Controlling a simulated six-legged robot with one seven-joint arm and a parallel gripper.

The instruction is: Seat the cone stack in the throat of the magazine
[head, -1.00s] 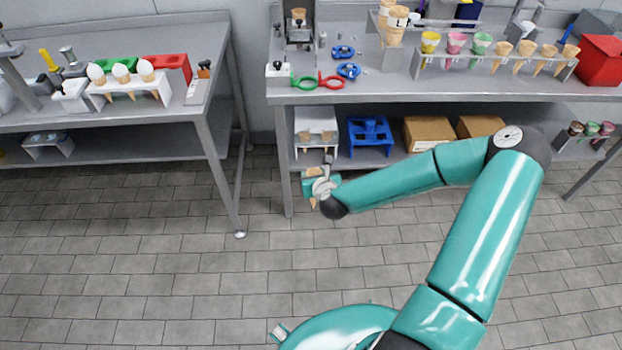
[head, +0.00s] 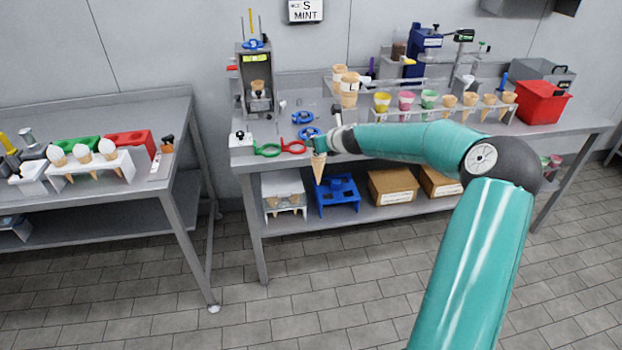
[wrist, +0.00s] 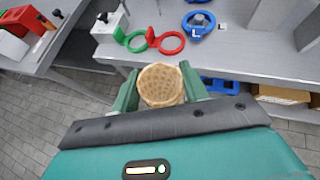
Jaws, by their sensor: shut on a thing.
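My gripper (head: 316,152) is shut on the tan cone stack (head: 319,171), which hangs nearly upright, tip down, in front of the right bench's front edge. In the wrist view the stack's open waffle mouth (wrist: 161,82) sits between the green jaws (wrist: 160,92); its lower part is hidden. A tall grey upright unit (head: 240,75), apparently the magazine, stands at the back left of the right bench, left of and beyond my gripper. A cone (head: 258,88) shows inside it. Its throat is too small to make out clearly. The held stack is apart from it.
A rack of coloured cups and cones (head: 440,108) stands right. A floor gap separates the left bench (head: 60,210).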

